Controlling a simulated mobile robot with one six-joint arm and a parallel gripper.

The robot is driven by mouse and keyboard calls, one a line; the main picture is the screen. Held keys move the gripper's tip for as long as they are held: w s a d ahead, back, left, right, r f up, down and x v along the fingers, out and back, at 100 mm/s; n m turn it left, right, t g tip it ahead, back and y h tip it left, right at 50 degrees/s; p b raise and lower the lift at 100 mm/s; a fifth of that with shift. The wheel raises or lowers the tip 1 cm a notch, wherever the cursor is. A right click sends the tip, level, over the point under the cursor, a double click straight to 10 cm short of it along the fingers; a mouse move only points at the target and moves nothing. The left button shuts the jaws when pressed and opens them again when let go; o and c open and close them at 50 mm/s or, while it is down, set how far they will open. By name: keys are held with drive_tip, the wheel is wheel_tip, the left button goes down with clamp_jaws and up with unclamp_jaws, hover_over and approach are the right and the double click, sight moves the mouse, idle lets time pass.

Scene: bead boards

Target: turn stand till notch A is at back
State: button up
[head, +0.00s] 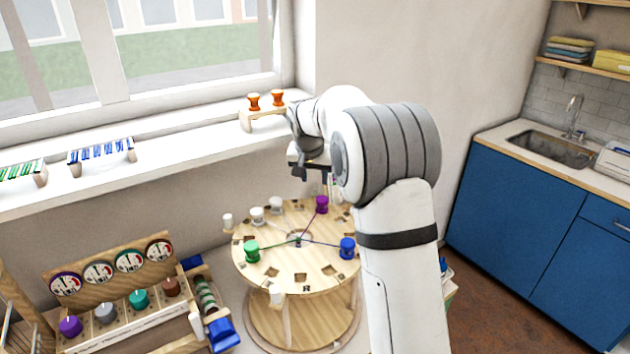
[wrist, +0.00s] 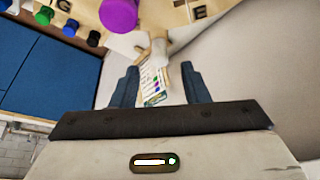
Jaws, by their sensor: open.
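The stand (head: 315,262) is a round wooden disc on a lower round base, with notches and dark letters around its rim. An R shows at its front edge; I cannot make out an A in either view. Green (head: 251,250), blue (head: 347,248) and purple (head: 322,204) bobbins sit on it, with threads running to the middle. The wrist view shows the stand's edge (wrist: 165,14) with letters G and E and the purple bobbin (wrist: 118,14). My gripper (wrist: 160,84) is open and empty. In the head view it is above the stand's back edge, partly hidden by my arm.
White bobbins (head: 265,211) stand at the stand's back left. A rack with gauges and coloured knobs (head: 118,290) is at left. The windowsill (head: 190,157) behind holds small bead racks and orange bobbins (head: 266,100). A blue cabinet (head: 530,220) is at right. My arm covers the stand's right side.

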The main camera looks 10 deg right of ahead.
sight(315, 185)
drive_tip(key=shift+x, duration=1.75)
clamp_jaws()
